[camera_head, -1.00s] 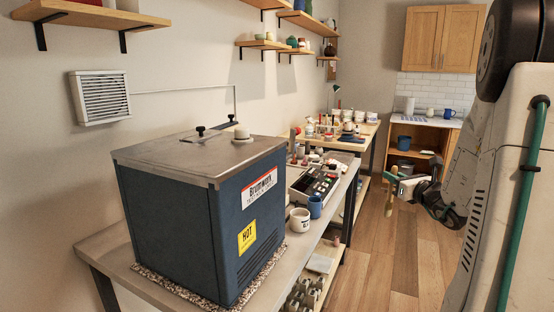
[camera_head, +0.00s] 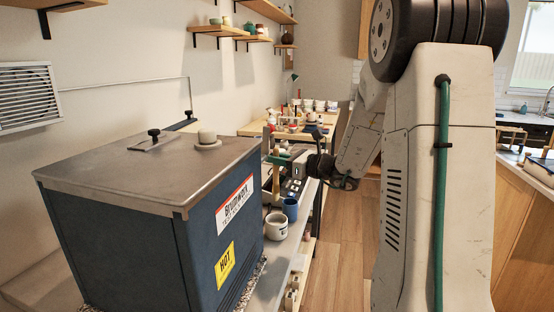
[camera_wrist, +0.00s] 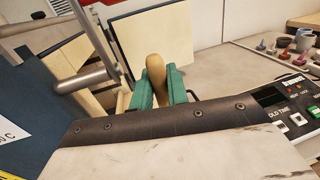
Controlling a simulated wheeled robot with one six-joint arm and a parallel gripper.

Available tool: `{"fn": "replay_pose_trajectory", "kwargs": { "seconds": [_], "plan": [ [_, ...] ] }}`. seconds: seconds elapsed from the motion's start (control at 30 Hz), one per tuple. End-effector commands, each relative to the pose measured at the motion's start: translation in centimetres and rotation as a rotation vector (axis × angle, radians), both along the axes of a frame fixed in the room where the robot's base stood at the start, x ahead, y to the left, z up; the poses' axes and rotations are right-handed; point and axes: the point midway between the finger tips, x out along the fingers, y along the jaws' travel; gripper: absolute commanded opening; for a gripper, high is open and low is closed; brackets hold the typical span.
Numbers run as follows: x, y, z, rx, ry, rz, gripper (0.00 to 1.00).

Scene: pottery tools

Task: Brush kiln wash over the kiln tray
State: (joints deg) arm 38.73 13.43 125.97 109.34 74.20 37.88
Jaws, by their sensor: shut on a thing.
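My gripper (camera_head: 278,158) is near the right side of the blue kiln (camera_head: 225,205), above the bench. In the wrist view its green fingers (camera_wrist: 158,90) are shut on a pale wooden handle (camera_wrist: 155,72), likely the brush. In the head view the handle (camera_head: 276,182) hangs roughly upright; I cannot make out bristles. I cannot tell whether either is the kiln tray. No kiln wash container is clearly identifiable.
A control box with buttons (camera_wrist: 292,118) is right of my gripper. A white mug (camera_head: 277,228) and blue cup (camera_head: 290,209) stand on the bench beside the kiln. Metal rods (camera_wrist: 85,80) are close at the wrist view's left. Wooden floor (camera_head: 340,270) is open right of the bench.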

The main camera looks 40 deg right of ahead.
Motion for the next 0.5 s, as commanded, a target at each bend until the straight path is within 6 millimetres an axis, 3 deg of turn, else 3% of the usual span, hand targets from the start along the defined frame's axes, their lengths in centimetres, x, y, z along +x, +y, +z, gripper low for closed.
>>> {"fn": "replay_pose_trajectory", "kwargs": {
  "seconds": [0.5],
  "plan": [
    [0.0, 0.0, -4.1, 0.003, 0.003, 0.004, 0.0]
  ]
}}
